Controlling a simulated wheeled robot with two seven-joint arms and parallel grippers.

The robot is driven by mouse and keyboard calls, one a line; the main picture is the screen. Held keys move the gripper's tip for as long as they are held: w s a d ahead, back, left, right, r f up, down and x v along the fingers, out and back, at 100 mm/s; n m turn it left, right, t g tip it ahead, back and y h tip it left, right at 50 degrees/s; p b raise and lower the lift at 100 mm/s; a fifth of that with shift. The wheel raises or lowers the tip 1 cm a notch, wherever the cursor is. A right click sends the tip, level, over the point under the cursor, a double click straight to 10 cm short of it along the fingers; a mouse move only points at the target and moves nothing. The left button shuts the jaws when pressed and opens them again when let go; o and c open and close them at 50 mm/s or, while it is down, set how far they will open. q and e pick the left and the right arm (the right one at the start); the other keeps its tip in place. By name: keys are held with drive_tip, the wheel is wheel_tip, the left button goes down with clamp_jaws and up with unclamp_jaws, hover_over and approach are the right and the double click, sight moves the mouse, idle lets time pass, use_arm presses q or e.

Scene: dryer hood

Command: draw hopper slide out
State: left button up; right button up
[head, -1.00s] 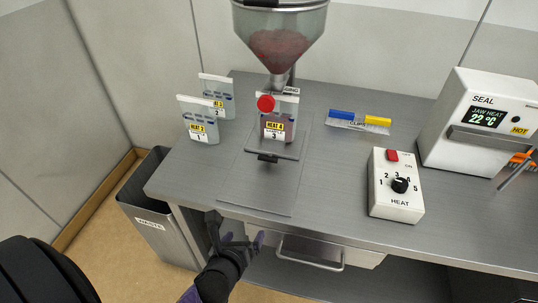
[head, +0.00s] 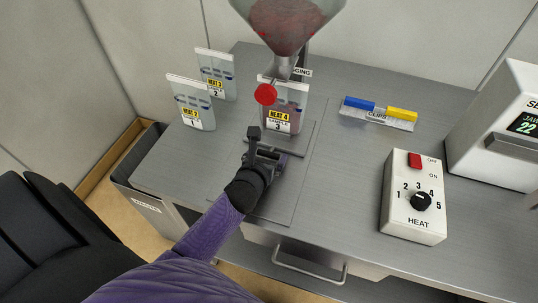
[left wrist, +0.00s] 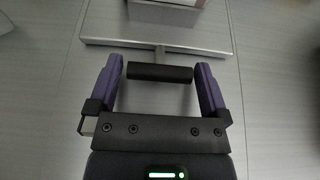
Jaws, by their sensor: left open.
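The clear hopper (head: 287,22) with dark red contents stands over a pouch marked 3 (head: 283,120). A red knob (head: 265,94) sits at its outlet. The pouch stands on a metal slide plate (head: 293,147), which also shows in the left wrist view (left wrist: 100,41). A black bar handle (left wrist: 160,73) joins the plate's front by a short stem. My left gripper (head: 266,148) is at the plate's front. In the left wrist view its open purple fingers (left wrist: 159,62) stand either side of the handle, with small gaps. My right gripper is not in view.
Two pouches, marked 1 (head: 192,104) and 2 (head: 215,75), stand at left. A clip strip (head: 378,116), a heat control box (head: 415,198) and a sealer (head: 500,125) are at right. The table's front, around the flat base plate (head: 285,190), is clear.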

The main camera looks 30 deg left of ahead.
use_arm(q)
drive_tip(key=shift+w+a+f, duration=0.1)
drive_tip(key=shift+w+f, duration=0.05)
drive_tip(key=shift+w, duration=0.25)
clamp_jaws()
